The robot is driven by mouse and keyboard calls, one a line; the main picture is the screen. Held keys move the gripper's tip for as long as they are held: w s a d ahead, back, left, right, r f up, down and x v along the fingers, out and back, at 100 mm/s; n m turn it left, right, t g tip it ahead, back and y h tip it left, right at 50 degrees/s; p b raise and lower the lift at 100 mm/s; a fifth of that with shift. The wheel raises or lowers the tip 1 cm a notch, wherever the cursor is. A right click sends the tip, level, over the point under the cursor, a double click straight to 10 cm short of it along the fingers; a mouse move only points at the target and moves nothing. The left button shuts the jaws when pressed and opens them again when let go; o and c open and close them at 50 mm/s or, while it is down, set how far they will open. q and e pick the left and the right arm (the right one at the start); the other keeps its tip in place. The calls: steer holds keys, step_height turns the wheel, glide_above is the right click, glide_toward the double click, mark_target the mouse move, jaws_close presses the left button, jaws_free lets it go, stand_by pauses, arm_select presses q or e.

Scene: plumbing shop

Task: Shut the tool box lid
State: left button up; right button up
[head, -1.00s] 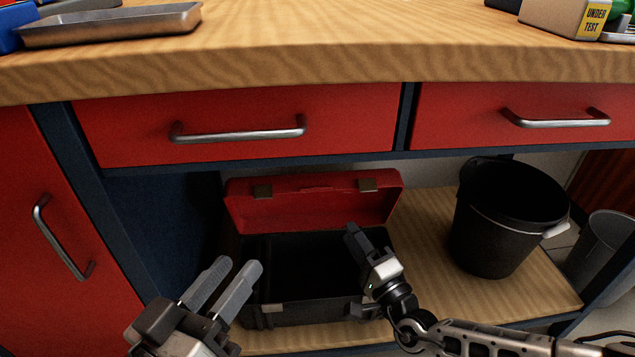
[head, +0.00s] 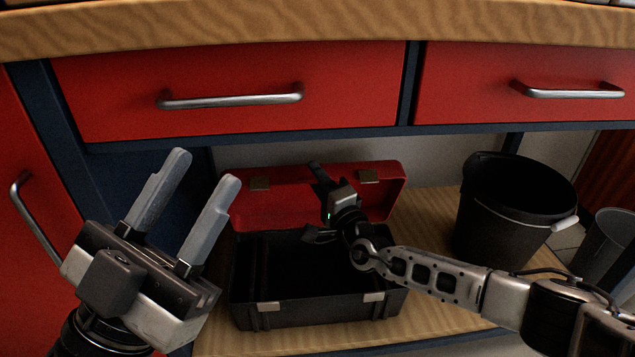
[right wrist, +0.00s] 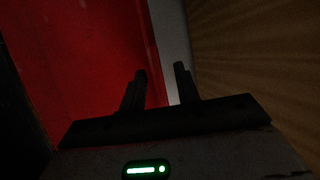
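The tool box has a black body (head: 318,314) and a red lid (head: 290,184). It stands on the low shelf with its lid tilted up and back, the dark inside showing. My right gripper (head: 311,200) is over the box, in front of the lid's inner side, fingers apart and empty. In the right wrist view the red lid (right wrist: 95,60) fills the left, beside the open fingers (right wrist: 162,72); whether they touch it I cannot tell. My left gripper (head: 205,168) is open and empty, left of the box and nearer to me.
A black bucket (head: 512,215) stands right of the box on the wooden shelf (head: 425,245), with a grey bin (head: 606,242) further right. Red drawers with bar handles (head: 230,97) and the bench top (head: 300,22) overhang the shelf. A red cupboard door is at left.

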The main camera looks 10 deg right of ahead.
jaws_close()
steer(key=shift+s, duration=0.1)
